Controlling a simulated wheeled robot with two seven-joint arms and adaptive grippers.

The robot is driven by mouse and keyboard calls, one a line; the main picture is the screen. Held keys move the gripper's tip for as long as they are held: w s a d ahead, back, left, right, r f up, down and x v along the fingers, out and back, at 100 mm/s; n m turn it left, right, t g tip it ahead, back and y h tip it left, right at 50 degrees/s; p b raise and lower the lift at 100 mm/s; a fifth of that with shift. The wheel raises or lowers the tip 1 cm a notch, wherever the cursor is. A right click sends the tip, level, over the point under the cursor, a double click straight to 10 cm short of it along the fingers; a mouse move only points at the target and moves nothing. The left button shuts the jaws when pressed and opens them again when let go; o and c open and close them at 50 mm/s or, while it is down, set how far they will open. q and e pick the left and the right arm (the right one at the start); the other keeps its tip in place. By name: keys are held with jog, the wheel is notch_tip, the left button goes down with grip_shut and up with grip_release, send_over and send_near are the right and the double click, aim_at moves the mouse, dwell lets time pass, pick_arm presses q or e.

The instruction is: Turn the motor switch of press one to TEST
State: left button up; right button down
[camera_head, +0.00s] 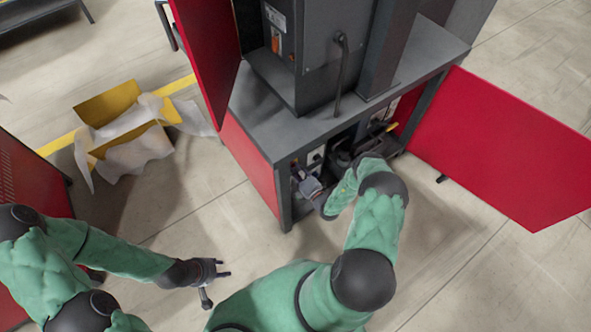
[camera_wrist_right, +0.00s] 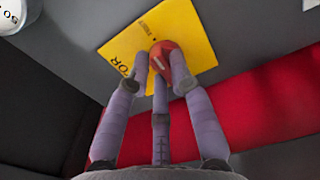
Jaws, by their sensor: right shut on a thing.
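The motor switch is a red knob (camera_wrist_right: 165,54) on a yellow plate (camera_wrist_right: 205,45) with partly hidden black lettering, in the right wrist view. A pale line marks the knob's face. My right gripper (camera_wrist_right: 160,68) is shut on the knob, its fingers around it. In the head view my right gripper (camera_head: 302,180) reaches into the open lower cabinet of the press (camera_head: 262,132), and the switch is hidden there. I cannot read which position the knob points to. My left gripper (camera_head: 224,269) is open and empty above the floor, away from the press.
A red door (camera_head: 505,140) stands open at the right of the cabinet, and another red panel (camera_head: 205,50) at the left. A yellow box (camera_head: 108,104) with crumpled white sheets lies on the floor. A round white dial (camera_wrist_right: 12,14) is near the yellow plate. Floor around my left gripper is clear.

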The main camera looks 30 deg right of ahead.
jog(key=c, duration=1.1)
grip_release()
jog(key=s+d, duration=0.1)
jog(key=s, duration=1.1)
jog(key=shift+f, duration=0.1)
